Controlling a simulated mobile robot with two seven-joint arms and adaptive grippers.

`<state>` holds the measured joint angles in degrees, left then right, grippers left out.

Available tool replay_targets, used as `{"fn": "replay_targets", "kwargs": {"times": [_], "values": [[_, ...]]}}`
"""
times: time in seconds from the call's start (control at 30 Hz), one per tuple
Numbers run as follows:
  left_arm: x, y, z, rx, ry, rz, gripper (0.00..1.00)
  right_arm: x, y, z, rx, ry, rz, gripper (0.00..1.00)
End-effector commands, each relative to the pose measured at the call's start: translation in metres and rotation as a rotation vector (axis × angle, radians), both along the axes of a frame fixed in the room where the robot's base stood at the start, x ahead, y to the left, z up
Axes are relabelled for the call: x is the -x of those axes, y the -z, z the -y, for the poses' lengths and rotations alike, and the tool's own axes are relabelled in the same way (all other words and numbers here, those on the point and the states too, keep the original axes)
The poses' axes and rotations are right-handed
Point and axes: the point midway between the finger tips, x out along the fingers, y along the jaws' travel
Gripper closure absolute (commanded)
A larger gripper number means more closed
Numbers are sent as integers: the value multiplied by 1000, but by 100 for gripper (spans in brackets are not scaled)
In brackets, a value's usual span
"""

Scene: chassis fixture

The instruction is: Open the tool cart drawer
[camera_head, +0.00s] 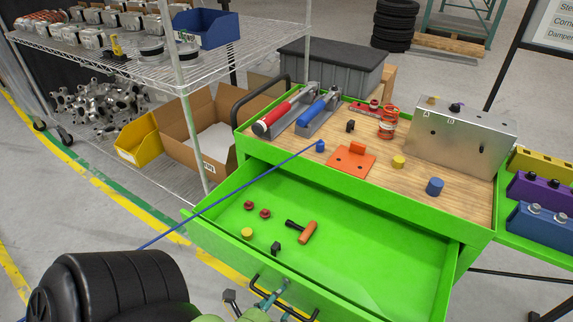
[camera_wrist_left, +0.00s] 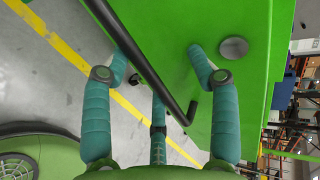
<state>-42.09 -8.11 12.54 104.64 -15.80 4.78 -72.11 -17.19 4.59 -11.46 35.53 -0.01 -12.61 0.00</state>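The green tool cart (camera_head: 340,185) has a wooden top, and its drawer (camera_head: 350,245) is pulled well out toward me. The drawer's inside shows, with small parts in it. The drawer's black handle (camera_wrist_left: 150,65) runs diagonally across the left wrist view. My left gripper (camera_wrist_left: 165,75) has its teal fingers spread wide, with the handle bar passing between them. I cannot tell whether any finger touches the bar. In the head view my left gripper (camera_head: 268,298) is at the drawer's front, at the bottom edge, partly cut off. My right gripper is not in view.
The drawer holds an orange-handled tool (camera_head: 308,232), red knobs (camera_head: 257,209) and a yellow piece (camera_head: 247,234). A wire shelf (camera_head: 110,75) stands left, with a cardboard box (camera_head: 205,140). Floor left of the drawer is clear.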

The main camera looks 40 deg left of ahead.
Motion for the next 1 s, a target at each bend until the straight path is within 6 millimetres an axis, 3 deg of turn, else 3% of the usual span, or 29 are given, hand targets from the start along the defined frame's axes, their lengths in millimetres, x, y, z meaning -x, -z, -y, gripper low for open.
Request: {"fn": "replay_targets", "kwargs": {"times": [0.03, 0.13, 0.17, 1.0], "values": [[-42, -92, -7, -44, 13, 219, 57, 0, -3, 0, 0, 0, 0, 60], [-42, -92, -7, -44, 13, 219, 57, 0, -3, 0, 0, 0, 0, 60], [-4, -8, -2, 3, -3, 18, 57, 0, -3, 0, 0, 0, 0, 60], [49, -13, 12, 1, -2, 1, 57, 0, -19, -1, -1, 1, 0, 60]]}}
